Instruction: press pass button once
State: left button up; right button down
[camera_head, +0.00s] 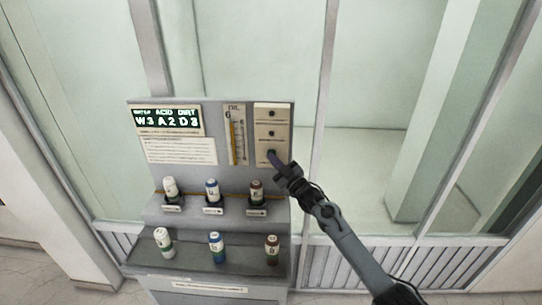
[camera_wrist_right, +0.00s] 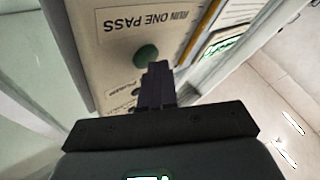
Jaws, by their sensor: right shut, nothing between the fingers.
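The pass button is a round green button (camera_wrist_right: 146,56) beside the label "RUN ONE PASS" (camera_wrist_right: 140,17) in the right wrist view. It is on the pale button panel (camera_head: 272,120) at the upper right of the grey machine. My right gripper (camera_head: 272,156) is shut and empty, its fingertips at the lowest button of the panel. In the right wrist view the fingertips (camera_wrist_right: 158,68) lie right at the green button's edge and overlap it in the picture. I cannot tell whether they touch it. In the head view the fingertips hide most of that button. My left gripper is not in view.
Glass walls stand behind.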

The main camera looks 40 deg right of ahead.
jog(key=shift+s+a+p, duration=0.15)
jog(key=shift+s+p, duration=0.1)
jog(key=shift+p, duration=0.05)
jog(key=s+a+p, duration=0.4)
jog(key=p, duration=0.1)
jog(key=shift+s, duration=0.25)
dwell(0.4)
dwell(0.4)
